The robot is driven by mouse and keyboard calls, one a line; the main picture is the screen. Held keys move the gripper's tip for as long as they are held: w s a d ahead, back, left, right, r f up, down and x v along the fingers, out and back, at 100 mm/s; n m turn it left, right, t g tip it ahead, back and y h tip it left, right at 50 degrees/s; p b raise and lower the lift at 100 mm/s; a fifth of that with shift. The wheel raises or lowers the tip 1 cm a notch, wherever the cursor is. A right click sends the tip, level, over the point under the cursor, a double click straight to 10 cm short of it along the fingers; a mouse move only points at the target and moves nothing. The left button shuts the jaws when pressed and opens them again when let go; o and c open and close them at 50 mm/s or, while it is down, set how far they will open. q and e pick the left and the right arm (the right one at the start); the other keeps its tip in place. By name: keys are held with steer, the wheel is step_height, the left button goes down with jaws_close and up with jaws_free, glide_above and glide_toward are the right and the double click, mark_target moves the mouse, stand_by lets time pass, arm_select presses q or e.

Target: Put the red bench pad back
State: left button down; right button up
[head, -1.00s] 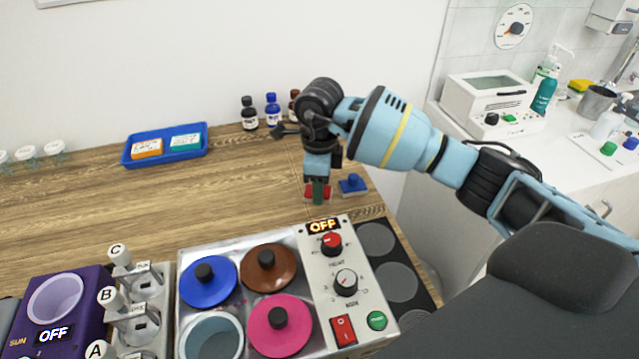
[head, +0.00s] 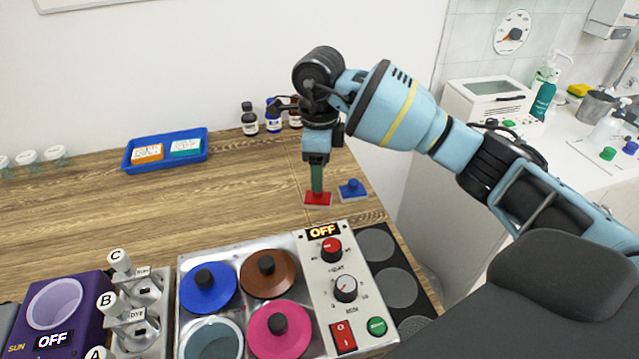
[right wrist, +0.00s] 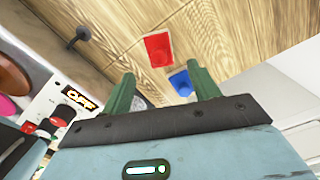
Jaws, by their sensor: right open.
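The red bench pad (head: 318,201) lies flat on the wooden bench, near its right edge. My right gripper (head: 317,182) points down just above it in the head view, with the green fingers covering part of its far side. In the right wrist view the red pad (right wrist: 158,48) lies beyond the open fingers of the right gripper (right wrist: 163,92), with nothing between them. A blue pad with a knob (head: 352,190) lies just right of the red one; it also shows in the right wrist view (right wrist: 181,83). My left gripper is not in view.
A metal unit with coloured lids (head: 243,327) and a control panel (head: 357,313) stands in front. Several bottles (head: 250,122) stand at the back by the wall. A blue tray (head: 128,160) lies at the back left. The bench left of the pads is clear.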

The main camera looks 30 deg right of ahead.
step_height(320, 180, up, 6)
steer(key=shift+f, duration=0.1)
stand_by(0.5)
stand_by(1.2)
